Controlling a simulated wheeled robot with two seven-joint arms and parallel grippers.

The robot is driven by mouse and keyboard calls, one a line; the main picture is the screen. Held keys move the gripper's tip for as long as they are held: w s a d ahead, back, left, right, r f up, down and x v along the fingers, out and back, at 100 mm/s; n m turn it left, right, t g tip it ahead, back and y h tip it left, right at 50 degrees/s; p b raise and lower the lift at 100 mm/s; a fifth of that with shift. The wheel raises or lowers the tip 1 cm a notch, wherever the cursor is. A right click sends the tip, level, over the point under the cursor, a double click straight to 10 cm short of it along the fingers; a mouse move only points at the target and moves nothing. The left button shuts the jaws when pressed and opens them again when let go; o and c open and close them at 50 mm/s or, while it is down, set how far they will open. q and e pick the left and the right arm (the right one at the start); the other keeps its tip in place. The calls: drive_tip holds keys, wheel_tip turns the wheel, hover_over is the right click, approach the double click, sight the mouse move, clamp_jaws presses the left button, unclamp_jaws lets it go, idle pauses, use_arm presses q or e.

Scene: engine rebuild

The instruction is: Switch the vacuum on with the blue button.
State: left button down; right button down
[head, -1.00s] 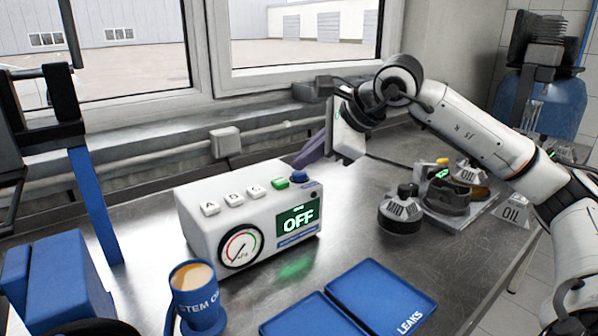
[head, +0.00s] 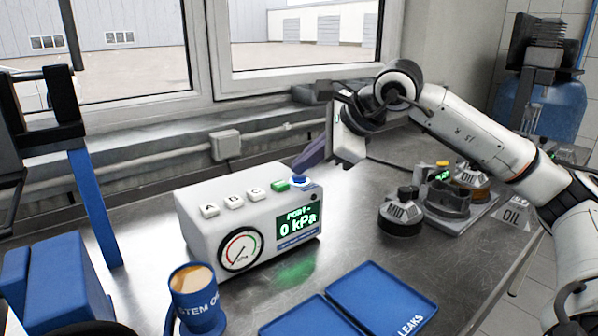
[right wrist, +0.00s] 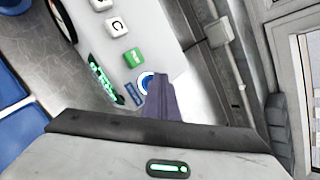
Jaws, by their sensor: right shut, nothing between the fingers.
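A white vacuum tester box (head: 215,232) stands on the metal bench. On its top are white lettered buttons, a green button (head: 280,185) and the round blue button (head: 301,181) at the right corner. Its screen (head: 298,220) reads 0 kPa in green, with a small line above it. A round gauge (head: 241,249) is on its front. My right gripper (head: 303,164) is shut and empty, its purple-grey fingertips pointing down at the blue button. In the right wrist view the fingertips (right wrist: 158,82) partly cover the blue button (right wrist: 146,83); contact is likely but unclear.
A blue cup (head: 197,305) and blue trays (head: 380,295) stand in front of the box. Dark round weights (head: 400,217) and a small scale-like device (head: 447,205) are to the right.

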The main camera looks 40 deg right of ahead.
sight(305, 177)
wheel_tip(305, 177, up, 6)
drive_tip(key=p, duration=0.6)
drive_tip(key=shift+r, duration=0.15)
